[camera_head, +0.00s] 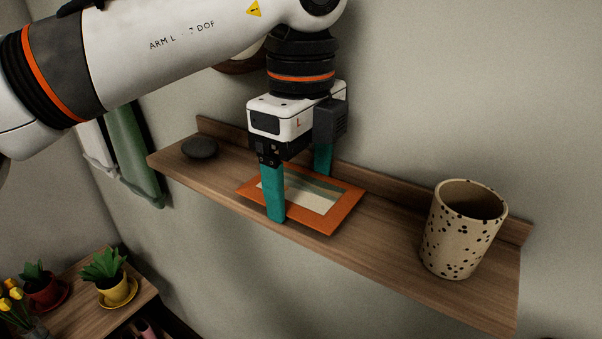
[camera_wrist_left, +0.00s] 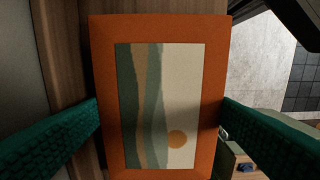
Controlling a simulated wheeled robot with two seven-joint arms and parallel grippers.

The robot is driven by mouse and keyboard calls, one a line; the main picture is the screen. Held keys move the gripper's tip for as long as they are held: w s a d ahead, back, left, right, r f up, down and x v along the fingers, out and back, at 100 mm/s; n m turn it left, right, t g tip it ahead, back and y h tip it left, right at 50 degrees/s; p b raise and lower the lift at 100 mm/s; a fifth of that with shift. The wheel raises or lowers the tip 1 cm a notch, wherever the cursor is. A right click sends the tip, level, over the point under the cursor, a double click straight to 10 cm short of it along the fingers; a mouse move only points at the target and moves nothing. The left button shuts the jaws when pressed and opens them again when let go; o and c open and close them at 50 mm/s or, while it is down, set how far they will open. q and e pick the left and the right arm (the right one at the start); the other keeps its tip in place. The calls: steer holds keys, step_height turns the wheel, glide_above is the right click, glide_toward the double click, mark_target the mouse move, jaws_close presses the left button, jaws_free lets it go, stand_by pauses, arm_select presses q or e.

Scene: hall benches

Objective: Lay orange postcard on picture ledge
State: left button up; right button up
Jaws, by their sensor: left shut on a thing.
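The orange postcard (camera_head: 340,213) has an orange border around a landscape picture. It lies flat at the picture ledge (camera_head: 385,250), a wooden wall shelf, with its front edge reaching about the ledge's front edge. Whether it touches the wood or is slightly above it, I cannot tell. My left gripper (camera_head: 298,190) points down over it, with teal fingers shut on its two opposite edges. In the left wrist view the postcard (camera_wrist_left: 208,75) fills the space between the fingers (camera_wrist_left: 160,125). My right gripper is in neither view.
A speckled cup (camera_head: 460,235) stands on the ledge at the right. A dark round stone (camera_head: 199,148) lies on it at the left. A raised back strip runs along the wall. Below left, a wooden bench (camera_head: 75,312) holds potted plants (camera_head: 117,290).

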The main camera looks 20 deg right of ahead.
arm_select(q)
steer(key=shift+f, duration=0.15)
steer(key=o, duration=1)
steer(key=shift+c, duration=0.2)
